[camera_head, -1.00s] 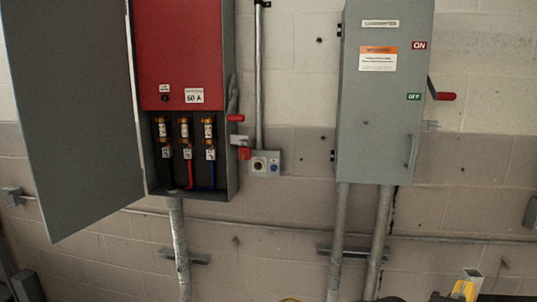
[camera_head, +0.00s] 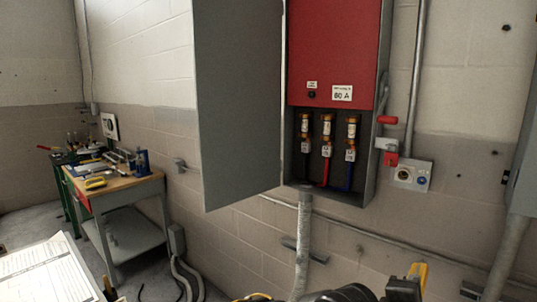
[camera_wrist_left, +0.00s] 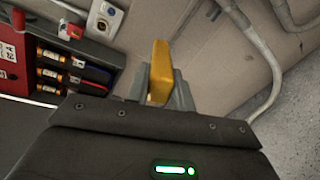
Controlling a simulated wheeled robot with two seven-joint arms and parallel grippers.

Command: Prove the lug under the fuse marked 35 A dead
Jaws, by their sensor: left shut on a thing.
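An open cabinet (camera_head: 371,165) on the wall has a red inner panel (camera_head: 335,50) marked 60 A. Below the panel sit three fuses (camera_head: 327,127) side by side, with small white tags too small to read. Black, red and blue wires run below them; the lugs are not clear. In the left wrist view the fuses (camera_wrist_left: 48,72) show at the left. My left gripper (camera_wrist_left: 160,80) is shut on a yellow tool (camera_wrist_left: 160,62), pointing toward the wall and apart from the fuses. A yellow piece also shows low in the head view (camera_head: 418,272). My right gripper is not seen.
The grey cabinet door (camera_head: 238,110) stands open at the left. A red handle (camera_head: 388,120) and a socket box (camera_head: 412,175) are right of the cabinet. A workbench (camera_head: 130,190) with tools stands far left. A printed sheet (camera_head: 45,275) is at lower left.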

